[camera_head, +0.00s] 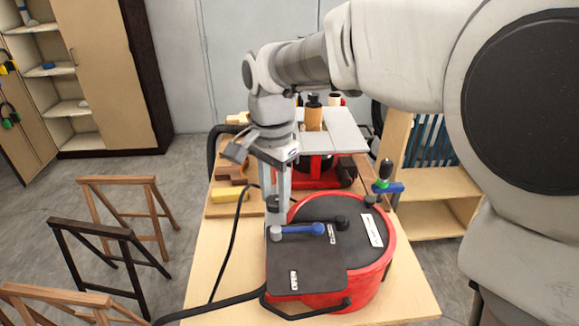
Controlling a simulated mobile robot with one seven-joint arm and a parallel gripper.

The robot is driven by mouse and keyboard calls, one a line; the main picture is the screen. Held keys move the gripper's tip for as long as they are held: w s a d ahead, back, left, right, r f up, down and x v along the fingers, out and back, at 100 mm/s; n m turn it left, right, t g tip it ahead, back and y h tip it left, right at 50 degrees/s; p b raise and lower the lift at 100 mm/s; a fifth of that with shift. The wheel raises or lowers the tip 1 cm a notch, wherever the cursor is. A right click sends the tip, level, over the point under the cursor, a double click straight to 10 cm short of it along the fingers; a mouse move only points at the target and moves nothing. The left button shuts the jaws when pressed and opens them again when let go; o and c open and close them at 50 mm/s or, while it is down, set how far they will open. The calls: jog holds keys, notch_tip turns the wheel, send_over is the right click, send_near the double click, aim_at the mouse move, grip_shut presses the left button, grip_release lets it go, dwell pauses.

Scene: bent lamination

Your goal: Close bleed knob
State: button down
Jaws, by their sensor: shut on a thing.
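A round red pot (375,278) with a dark top plate stands on the light wooden table. A blue lever knob (302,229) with a grey end lies across the dark plate, its blue end pointing right. My gripper (274,222) reaches down from above and is shut at the grey left end of this lever. The fingertips partly hide that end. A small black knob (341,222) sits right of the lever, beside a small label.
A dark hose (215,304) runs off the table's left front. Wood blocks and bottles (314,112) stand behind. Wooden trestles (118,182) are on the floor at left.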

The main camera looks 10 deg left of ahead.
aim_at(275, 199)
jog(key=shift+c, duration=2.2)
grip_release()
notch_tip(275, 199, up, 18)
jog(key=shift+f, duration=0.25)
